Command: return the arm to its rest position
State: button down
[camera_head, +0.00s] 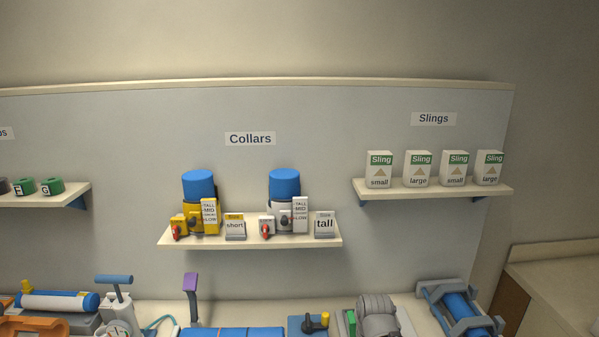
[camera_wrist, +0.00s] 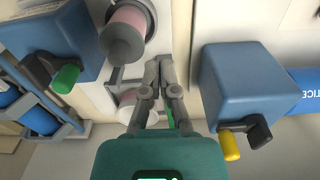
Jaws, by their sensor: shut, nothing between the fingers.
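My gripper (camera_wrist: 160,68) shows in the wrist view, with its two grey fingers together and nothing between them. Its teal body fills the bottom middle of that view. The fingers lie in the gap between two blue boxes, over a pale surface. I cannot tell how far they are from it. The arm and gripper do not show in the head view.
In the wrist view, a blue box with a green-tipped lever (camera_wrist: 60,40) is at left and one with a yellow-tipped lever (camera_wrist: 240,80) at right. A pink-and-grey roll (camera_wrist: 126,38) is close above. The head view shows a collars shelf (camera_head: 250,243) and slings shelf (camera_head: 430,193).

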jog(key=f+b, duration=0.1)
jog(key=f, duration=0.1)
jog(key=s+f+b, duration=0.1)
jog(key=f+b, duration=0.1)
jog(key=f, duration=0.1)
jog(key=shift+b, duration=0.3)
